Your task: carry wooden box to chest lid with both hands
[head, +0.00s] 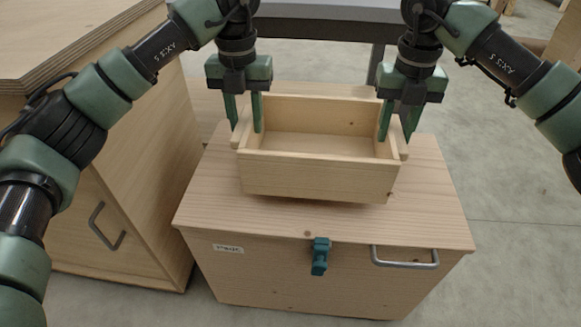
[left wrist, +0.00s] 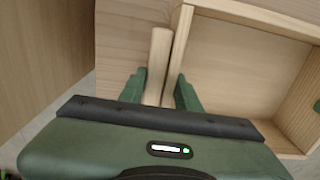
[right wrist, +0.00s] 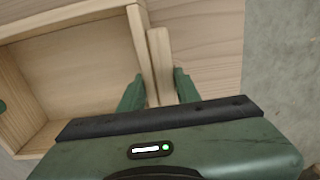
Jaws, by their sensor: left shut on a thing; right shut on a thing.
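The wooden box (head: 318,175) is a light, open, empty box, seen above the chest lid (head: 430,205) in the head view. I cannot tell whether its underside touches the lid. My left gripper (head: 244,115) is shut on the box's left side, its fingers around the wall and the handle bar (left wrist: 158,60). My right gripper (head: 398,122) is shut on the right side in the same way, around the wall and handle bar (right wrist: 160,65). The box looks about level. Both wrist views show its inside.
The chest front has a green latch (head: 320,256), a metal handle (head: 405,257) and a label (head: 228,248). A wooden cabinet (head: 125,215) stands close on the left. A grey-topped table (head: 325,12) is behind. Floor on the right (head: 510,190) is clear.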

